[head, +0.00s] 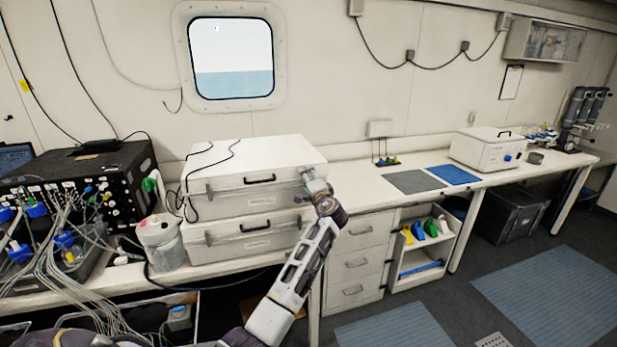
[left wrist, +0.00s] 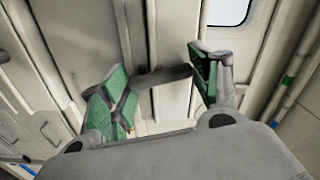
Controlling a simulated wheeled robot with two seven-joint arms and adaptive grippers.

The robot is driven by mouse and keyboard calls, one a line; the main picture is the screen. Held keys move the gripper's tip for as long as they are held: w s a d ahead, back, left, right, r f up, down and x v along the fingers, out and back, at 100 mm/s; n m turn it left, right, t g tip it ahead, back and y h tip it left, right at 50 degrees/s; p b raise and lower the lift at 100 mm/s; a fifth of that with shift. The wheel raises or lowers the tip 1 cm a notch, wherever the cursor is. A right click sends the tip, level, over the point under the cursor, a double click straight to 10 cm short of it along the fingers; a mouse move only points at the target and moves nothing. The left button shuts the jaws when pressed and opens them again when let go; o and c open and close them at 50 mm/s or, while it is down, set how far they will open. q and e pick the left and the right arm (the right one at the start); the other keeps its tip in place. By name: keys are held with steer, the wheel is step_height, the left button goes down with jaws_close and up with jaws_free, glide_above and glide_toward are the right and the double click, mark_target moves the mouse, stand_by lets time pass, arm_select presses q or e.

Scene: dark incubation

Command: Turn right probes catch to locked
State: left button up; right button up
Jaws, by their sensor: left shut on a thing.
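Two pale lidded cases stand stacked on the bench, an upper case (head: 228,203) and a lower case (head: 225,246), each with a dark front handle and a label too small to read. My left gripper (head: 315,181) is at the right front corner of the upper case, covering the catch there in the head view. In the left wrist view, a dark bar, seemingly the right probes catch (left wrist: 165,76), lies between the green-padded fingers of my left gripper (left wrist: 160,88). Whether the catch is locked cannot be told. My right gripper is not in view.
A grey canister (head: 163,245) stands left of the cases, near a black instrument (head: 90,180) with many cables. Loose black cables lie over the upper case. Grey and blue mats (head: 452,175) lie on clear bench to the right, before a white box (head: 487,150).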

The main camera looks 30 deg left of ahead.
arm_select(q)
steer(key=m+p, duration=0.1)
steer(key=m, duration=0.2)
stand_by(0.4)
steer(key=o, duration=1)
steer(key=shift+w+d, duration=0.1)
